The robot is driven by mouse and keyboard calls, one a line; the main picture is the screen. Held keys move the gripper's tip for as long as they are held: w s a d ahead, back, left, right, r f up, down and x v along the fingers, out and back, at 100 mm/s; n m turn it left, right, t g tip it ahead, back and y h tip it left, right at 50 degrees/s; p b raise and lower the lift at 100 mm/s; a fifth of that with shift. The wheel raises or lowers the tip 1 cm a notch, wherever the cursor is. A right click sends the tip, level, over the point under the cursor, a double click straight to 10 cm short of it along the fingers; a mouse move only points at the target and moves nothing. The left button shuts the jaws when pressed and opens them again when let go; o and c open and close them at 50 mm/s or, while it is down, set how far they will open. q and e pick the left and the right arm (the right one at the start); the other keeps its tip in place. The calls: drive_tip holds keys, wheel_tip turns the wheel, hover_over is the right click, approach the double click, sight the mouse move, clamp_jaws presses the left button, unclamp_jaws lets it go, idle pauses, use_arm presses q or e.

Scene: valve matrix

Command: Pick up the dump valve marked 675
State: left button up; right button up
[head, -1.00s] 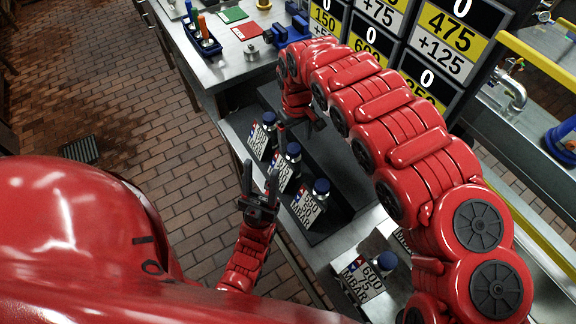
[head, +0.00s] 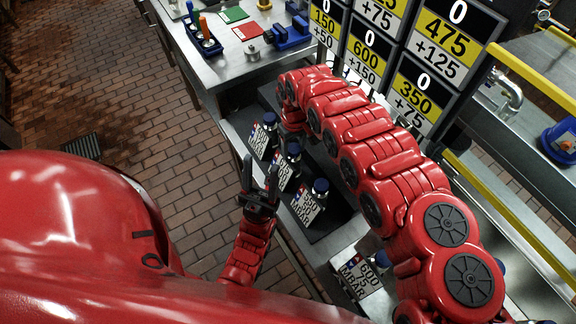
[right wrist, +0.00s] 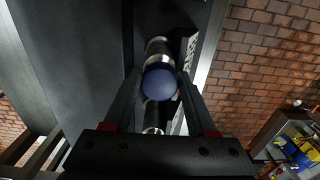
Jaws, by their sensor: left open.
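Three dump valves with dark blue caps and white labels stand in a row on a dark shelf (head: 340,230) in the head view. The far valve (head: 261,138) and the middle valve (head: 284,172) have labels too small to read surely; the near valve (head: 305,207) seems marked 650. My right gripper (right wrist: 157,80) has its fingers on either side of a blue-capped valve (right wrist: 159,84) in the right wrist view; which valve this is, I cannot tell. My left gripper (head: 260,178) is open and empty, left of the row.
Another valve (head: 360,272), marked 600, sits nearer on the metal bench. Number boards (head: 420,80) stand behind my right arm. A yellow rail (head: 530,72) runs at right. Brick floor (head: 170,150) is open at left.

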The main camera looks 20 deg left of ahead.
clamp_jaws()
drive_tip(key=shift+r, duration=0.1)
idle(0.4)
